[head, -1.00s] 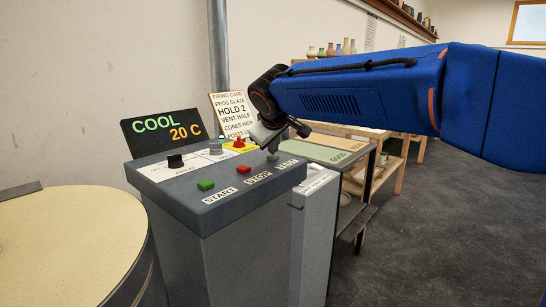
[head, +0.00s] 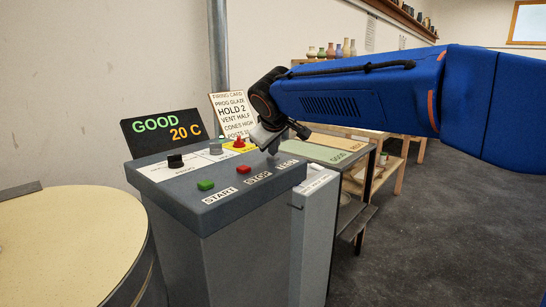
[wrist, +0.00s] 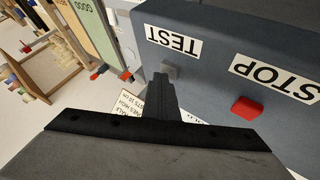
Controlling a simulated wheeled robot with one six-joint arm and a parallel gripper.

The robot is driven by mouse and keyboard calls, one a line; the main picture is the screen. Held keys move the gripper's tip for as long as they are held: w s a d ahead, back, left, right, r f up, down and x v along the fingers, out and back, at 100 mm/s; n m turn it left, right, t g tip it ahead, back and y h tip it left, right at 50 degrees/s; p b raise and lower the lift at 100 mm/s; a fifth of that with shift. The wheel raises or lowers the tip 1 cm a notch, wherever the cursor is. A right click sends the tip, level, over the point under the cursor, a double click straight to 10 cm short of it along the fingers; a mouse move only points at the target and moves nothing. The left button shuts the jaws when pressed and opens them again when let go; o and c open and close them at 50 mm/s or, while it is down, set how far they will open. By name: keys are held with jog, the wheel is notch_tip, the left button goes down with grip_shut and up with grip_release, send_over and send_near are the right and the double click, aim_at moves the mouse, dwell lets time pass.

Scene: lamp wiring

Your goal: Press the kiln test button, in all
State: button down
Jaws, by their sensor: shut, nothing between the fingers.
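The kiln control box (head: 230,232) stands in front of me with a sloped top panel. The grey test button (wrist: 170,70) sits beside the TEST label (wrist: 173,41) in the wrist view; in the head view my gripper mostly hides it. My gripper (wrist: 161,80) is shut and empty, its tips right at the test button. I cannot tell whether they touch it. My gripper (head: 271,150) also shows over the panel's right end in the head view. The display (head: 162,132) reads GOOD in green and 20 C in orange.
A green START button (head: 205,185) and a red STOP button (head: 243,169) sit on the panel near my gripper. A black knob (head: 175,161) and a red button on a yellow plate (head: 239,143) are behind them. A round kiln lid (head: 65,240) is at the left.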

aim_at(274, 159)
jog(key=shift+r, duration=0.85)
jog(key=shift+r, duration=0.1)
jog(key=shift+r, duration=2.4)
jog(key=s+d+f+m+g, duration=0.1)
jog(key=s+d+f, duration=0.2)
jog(key=s+d, duration=0.3)
jog(key=s+d+f+m+g+h, duration=0.15)
jog(key=s+d+f, duration=0.25)
jog(key=d, duration=0.5)
jog(key=s+d+f+m+y, duration=0.1)
jog(key=s+d+f+m, duration=0.15)
jog(key=s+d, duration=0.35)
jog(key=s+d+f+m, duration=0.1)
jog(key=s+d+f, duration=0.2)
jog(key=s+f, duration=0.3)
jog(key=s+d+f+m+g, duration=0.1)
jog(key=s+d+f+m, duration=0.1)
jog(key=s+d+f, duration=0.2)
jog(key=s+d+f+m+g, duration=0.1)
jog(key=s+d+f, duration=0.3)
jog(key=s+f, duration=0.6)
jog(key=shift+s+d+f+m, duration=0.25)
jog(key=shift+s+m, duration=0.15)
jog(key=shift+s, duration=0.85)
